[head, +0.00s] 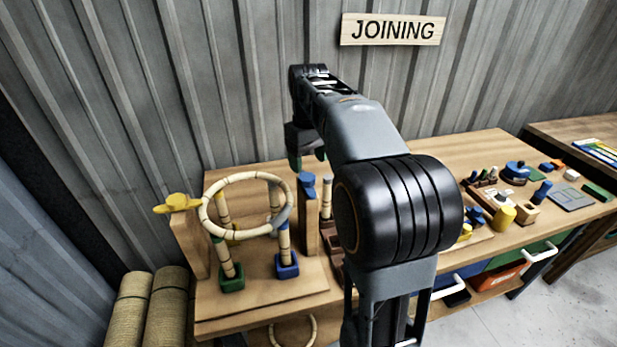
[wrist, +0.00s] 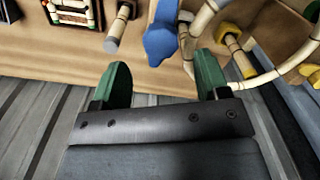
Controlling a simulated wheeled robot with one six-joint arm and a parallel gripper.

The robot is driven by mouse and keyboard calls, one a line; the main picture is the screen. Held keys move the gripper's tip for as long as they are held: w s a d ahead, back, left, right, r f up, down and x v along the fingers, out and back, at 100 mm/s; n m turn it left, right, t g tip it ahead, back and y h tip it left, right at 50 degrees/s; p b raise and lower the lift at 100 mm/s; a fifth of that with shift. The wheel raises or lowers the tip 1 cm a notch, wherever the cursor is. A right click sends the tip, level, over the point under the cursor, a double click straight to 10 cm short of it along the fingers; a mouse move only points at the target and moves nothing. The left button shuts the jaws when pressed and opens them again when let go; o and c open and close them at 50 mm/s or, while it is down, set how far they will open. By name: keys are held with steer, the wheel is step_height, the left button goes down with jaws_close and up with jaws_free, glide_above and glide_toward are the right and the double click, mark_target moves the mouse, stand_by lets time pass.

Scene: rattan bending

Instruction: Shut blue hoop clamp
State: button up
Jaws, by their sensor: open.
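The blue hoop clamp (head: 307,180) is a blue handle on top of a wooden post to the right of the rattan hoop (head: 235,178). In the wrist view the blue clamp (wrist: 161,40) lies just beyond my fingertips, in line with the gap between them. My gripper (head: 307,157) has green fingers and hangs over the bench behind and above the clamp. In the wrist view the gripper (wrist: 162,72) is open and empty, with no visible contact. The hoop sits on short rattan legs. Whether the clamp touches the hoop cannot be told.
A yellow clamp (head: 178,202) tops the left post. Green (head: 231,279) and blue (head: 287,266) sockets hold the hoop's front legs. An upright rattan piece (head: 326,195) stands right of the blue clamp. Small parts crowd the bench's right side. A corrugated wall (head: 240,80) is behind.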

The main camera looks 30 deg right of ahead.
mark_target(309, 178)
steer(key=shift+f, duration=2.7)
steer(key=shift+c, duration=0.2)
steer(key=c, duration=0.9)
